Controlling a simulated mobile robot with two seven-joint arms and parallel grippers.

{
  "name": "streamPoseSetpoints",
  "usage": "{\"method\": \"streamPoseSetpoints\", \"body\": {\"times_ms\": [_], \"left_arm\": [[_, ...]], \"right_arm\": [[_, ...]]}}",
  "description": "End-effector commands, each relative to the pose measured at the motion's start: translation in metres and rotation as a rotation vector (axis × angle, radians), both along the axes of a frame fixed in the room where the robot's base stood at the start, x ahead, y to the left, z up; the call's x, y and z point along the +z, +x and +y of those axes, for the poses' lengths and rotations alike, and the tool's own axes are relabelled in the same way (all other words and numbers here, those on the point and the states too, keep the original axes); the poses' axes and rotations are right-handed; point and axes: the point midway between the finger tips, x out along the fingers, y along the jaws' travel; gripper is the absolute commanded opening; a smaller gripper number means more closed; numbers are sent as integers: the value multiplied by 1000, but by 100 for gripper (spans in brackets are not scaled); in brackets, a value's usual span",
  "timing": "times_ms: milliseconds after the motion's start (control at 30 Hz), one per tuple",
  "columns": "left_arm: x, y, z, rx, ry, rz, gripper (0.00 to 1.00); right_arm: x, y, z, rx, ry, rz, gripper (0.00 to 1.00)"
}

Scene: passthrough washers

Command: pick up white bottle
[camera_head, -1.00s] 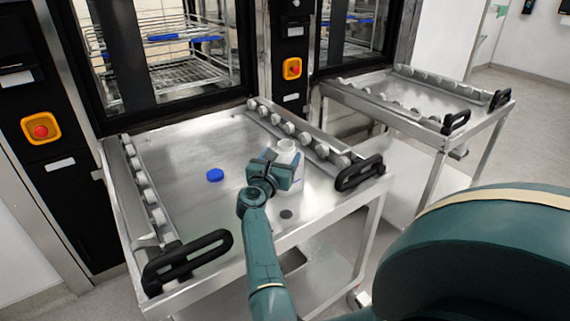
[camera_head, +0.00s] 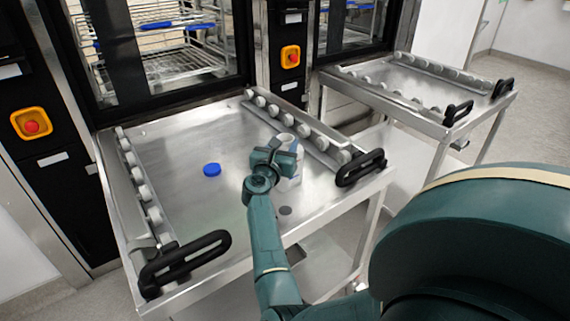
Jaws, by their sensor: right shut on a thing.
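The white bottle (camera_head: 290,180) stands upright, without a visible cap, on the right part of the near steel cart's top (camera_head: 190,130). Its open neck shows above my right gripper (camera_head: 283,160). My right gripper is shut on the bottle, and its fingers and wrist hide much of the bottle's left side. I cannot tell whether the bottle's base touches the cart. A blue cap (camera_head: 212,170) lies on the cart top to the left of the bottle. My left gripper is not in view.
Roller rails run along both sides of the cart, with black handles (camera_head: 185,263) and (camera_head: 360,168) at the front. A dark round spot (camera_head: 285,211) lies near the front edge. A second cart (camera_head: 400,95) stands to the right. Washers with glass doors stand behind.

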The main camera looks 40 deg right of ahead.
Motion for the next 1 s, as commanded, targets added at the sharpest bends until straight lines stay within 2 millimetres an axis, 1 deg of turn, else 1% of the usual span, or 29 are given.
{"method": "streamPoseSetpoints", "body": {"times_ms": [33, 200, 300, 467, 567, 667, 900, 1000], "left_arm": [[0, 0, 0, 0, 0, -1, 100], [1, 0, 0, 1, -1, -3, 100], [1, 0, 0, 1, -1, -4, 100], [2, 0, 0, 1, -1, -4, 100], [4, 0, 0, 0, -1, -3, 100], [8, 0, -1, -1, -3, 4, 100], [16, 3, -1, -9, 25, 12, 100], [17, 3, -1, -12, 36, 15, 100]], "right_arm": [[0, 0, 0, 0, 0, -1, 27], [0, 0, 0, 0, 0, -1, 13], [1, 0, 0, 0, 0, -1, 7], [1, 0, 0, 0, 0, -1, 7], [6, 1, 0, 0, 1, -3, 7], [21, 1, 1, 0, 0, -6, 7], [71, 1, 1, 0, 2, -8, 7], [87, 0, 0, -1, 2, -5, 7]]}}
